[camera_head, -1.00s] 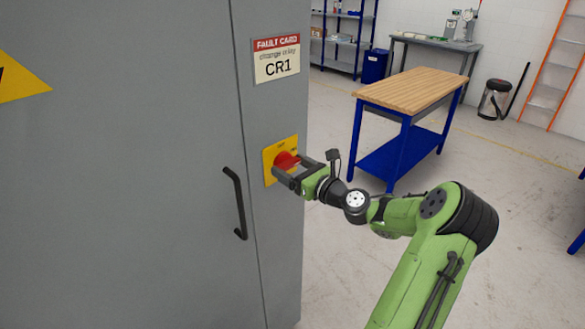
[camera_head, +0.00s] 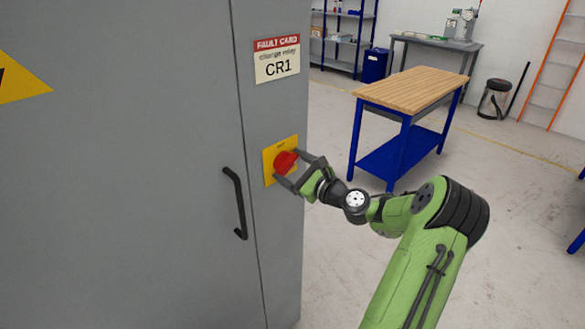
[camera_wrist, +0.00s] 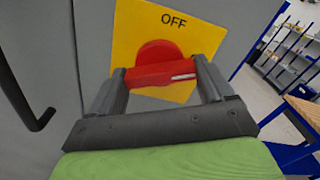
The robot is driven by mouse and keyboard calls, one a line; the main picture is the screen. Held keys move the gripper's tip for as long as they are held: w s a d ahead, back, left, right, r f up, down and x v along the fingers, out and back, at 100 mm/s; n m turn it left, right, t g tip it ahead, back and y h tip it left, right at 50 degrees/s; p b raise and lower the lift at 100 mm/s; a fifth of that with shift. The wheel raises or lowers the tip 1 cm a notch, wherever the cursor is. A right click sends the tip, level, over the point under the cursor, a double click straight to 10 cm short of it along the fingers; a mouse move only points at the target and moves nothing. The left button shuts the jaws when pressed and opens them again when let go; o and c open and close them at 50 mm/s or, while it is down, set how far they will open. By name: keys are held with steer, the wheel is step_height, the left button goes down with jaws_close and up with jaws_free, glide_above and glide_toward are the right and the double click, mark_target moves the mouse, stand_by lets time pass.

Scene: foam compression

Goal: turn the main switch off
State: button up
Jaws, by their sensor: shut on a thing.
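The main switch is a red rotary knob (camera_head: 285,162) on a yellow plate (camera_head: 268,178) on the grey cabinet's front. In the wrist view the knob (camera_wrist: 158,60) has a bar grip with a white mark at its right end, and the plate (camera_wrist: 195,28) reads "OFF" above it. The bar lies roughly level across that picture. My gripper (camera_head: 289,168) is shut on the knob; in the wrist view its fingers (camera_wrist: 160,82) stand at the left and right ends of the bar. The lower part of the plate is partly hidden by the gripper.
A black door handle (camera_head: 235,203) is left of the switch. A "FAULT CARD" sign reading CR1 (camera_head: 277,60) is above it. A wooden-topped blue workbench (camera_head: 412,90) stands behind my arm to the right. Open floor lies right of the cabinet.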

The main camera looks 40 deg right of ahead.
steer(key=n+b, duration=0.2)
steer(key=n, duration=0.4)
steer(key=shift+f+n+b, duration=0.15)
steer(key=shift+n+b, duration=0.15)
steer(key=shift+b, duration=0.1)
steer(key=shift+n+b, duration=0.85)
steer(key=shift+n, duration=0.35)
steer(key=shift+n+b, duration=1.2)
steer(key=shift+n, duration=0.5)
steer(key=o, duration=0.9)
steer(key=shift+o, duration=0.2)
steer(key=s, duration=1.5)
steer(key=shift+s+d, duration=0.2)
steer(key=shift+s, duration=0.2)
